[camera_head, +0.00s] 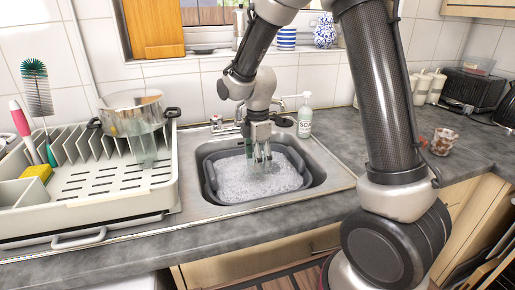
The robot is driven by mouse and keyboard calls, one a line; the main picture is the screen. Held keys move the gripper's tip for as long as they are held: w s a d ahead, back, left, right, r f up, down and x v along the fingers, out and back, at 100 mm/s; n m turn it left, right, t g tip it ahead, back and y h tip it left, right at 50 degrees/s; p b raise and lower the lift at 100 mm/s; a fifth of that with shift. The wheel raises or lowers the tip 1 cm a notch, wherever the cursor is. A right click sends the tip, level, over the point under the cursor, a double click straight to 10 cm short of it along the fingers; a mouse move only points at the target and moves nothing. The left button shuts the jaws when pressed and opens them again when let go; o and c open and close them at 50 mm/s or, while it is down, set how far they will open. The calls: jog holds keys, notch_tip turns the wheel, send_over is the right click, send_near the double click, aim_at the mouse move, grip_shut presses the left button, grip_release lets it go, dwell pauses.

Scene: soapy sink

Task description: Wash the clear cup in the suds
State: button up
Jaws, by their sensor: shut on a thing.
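My gripper (262,158) points straight down over the sink, with its fingertips at the level of the suds (240,184). It is shut on the clear cup (262,168), which barely shows against the white foam. The cup's lower part cannot be made out. The suds fill a dark grey basin (212,178) set in the steel sink (335,172).
A white dish rack (95,207) on the left holds a steel pot (132,108) and a clear glass (145,152). A soap bottle (304,122) stands behind the sink.

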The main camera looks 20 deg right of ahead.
notch_tip(320, 180, down, 13)
dwell(0.7)
jog(key=shift+d, duration=0.1)
jog(key=shift+d, duration=1.65)
jog(key=shift+a+r, duration=0.1)
jog(key=shift+a, duration=1.65)
notch_tip(320, 180, up, 19)
jog(key=shift+f, duration=0.2)
dwell(3.9)
